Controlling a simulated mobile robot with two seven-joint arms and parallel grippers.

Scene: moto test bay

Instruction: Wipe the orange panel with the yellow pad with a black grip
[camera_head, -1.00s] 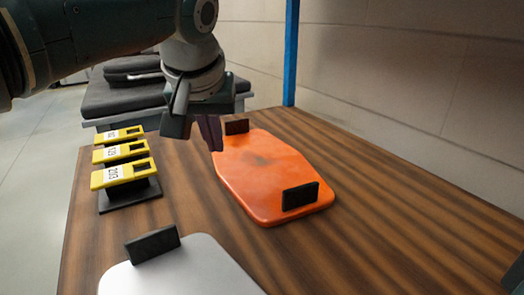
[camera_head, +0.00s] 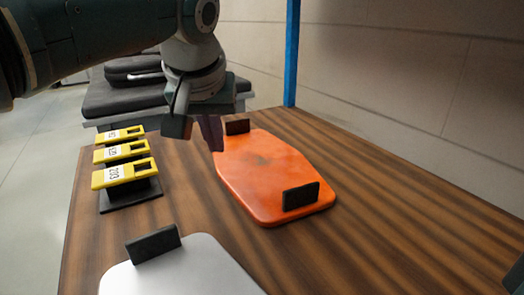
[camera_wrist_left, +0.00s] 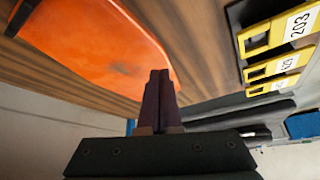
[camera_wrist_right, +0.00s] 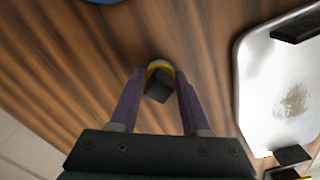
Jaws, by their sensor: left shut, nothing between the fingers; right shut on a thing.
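The orange panel (camera_head: 265,190) lies flat on the wooden table, with a faint dark smudge near its middle and a black block clamp at each end. It also shows in the left wrist view (camera_wrist_left: 100,40). My left gripper (camera_head: 215,148) is shut and empty, over the panel's left edge; I cannot tell if it touches. Its closed fingers show in the left wrist view (camera_wrist_left: 160,78). In the right wrist view, my right gripper (camera_wrist_right: 158,85) is shut on the black grip of the yellow pad (camera_wrist_right: 160,65). The pad is mostly hidden and outside the head view.
Several yellow numbered tags (camera_head: 124,173) stand on a black base at the left. A silver panel (camera_head: 185,272) with a black clamp lies at the front; the right wrist view shows a brownish stain on it. A blue post (camera_head: 291,55) rises behind. Bare table lies right of the orange panel.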

